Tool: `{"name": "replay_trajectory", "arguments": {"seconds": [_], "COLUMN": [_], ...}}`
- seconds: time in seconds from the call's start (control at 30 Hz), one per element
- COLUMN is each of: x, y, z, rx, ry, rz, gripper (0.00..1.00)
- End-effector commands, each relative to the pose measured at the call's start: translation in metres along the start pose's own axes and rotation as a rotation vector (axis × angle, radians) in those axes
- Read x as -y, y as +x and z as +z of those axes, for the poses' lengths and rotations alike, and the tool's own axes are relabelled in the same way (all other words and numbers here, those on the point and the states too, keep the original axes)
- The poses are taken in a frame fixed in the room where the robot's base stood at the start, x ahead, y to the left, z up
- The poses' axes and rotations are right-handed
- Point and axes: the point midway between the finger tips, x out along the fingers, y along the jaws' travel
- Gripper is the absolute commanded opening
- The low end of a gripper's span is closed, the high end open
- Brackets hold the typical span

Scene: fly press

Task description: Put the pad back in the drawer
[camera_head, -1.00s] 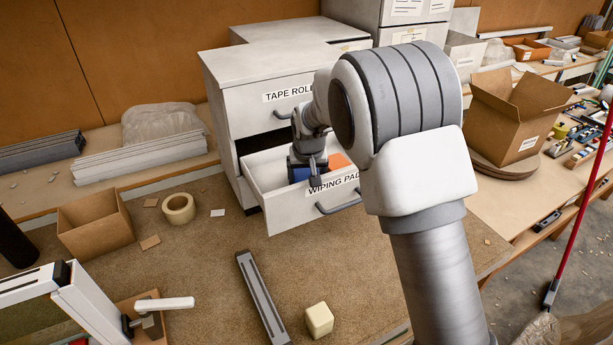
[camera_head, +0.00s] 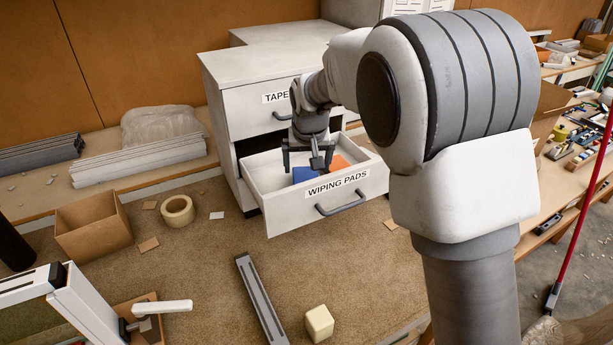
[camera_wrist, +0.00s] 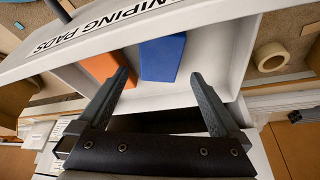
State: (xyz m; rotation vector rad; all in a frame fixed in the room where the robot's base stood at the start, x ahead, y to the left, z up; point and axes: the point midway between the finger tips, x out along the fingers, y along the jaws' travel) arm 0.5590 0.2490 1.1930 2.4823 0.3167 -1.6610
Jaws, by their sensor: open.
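The drawer labelled WIPING PADS (camera_head: 283,212) is pulled out of the white cabinet. A blue pad (camera_head: 304,174) and an orange pad (camera_head: 341,163) lie inside it. In the wrist view the blue pad (camera_wrist: 163,57) and the orange pad (camera_wrist: 99,67) lie apart on the drawer floor, near the front panel (camera_wrist: 150,24). My gripper (camera_head: 308,168) is open and empty above the drawer. In the wrist view its fingers (camera_wrist: 160,75) are spread, with nothing held between them. The left finger overlaps the orange pad in that picture.
The TAPE drawer (camera_head: 262,105) above is shut, its label partly hidden by my arm. On the bench are a tape roll (camera_head: 178,210), a cardboard box (camera_head: 93,226), a grey bar (camera_head: 261,298) and a cream block (camera_head: 319,323).

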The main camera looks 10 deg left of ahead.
Motion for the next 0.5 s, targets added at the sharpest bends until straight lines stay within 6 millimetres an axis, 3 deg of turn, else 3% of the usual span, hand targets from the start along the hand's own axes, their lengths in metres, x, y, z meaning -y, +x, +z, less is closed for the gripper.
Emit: {"name": "replay_trajectory", "arguments": {"seconds": [0.2, 0.5], "x": [0.000, 0.000], "y": [-0.036, -0.049], "z": [0.000, 0.000], "rx": [-0.002, 0.001], "ry": [0.000, 0.000], "rz": [-0.001, 0.000], "gripper": [1.00, 1.00]}}
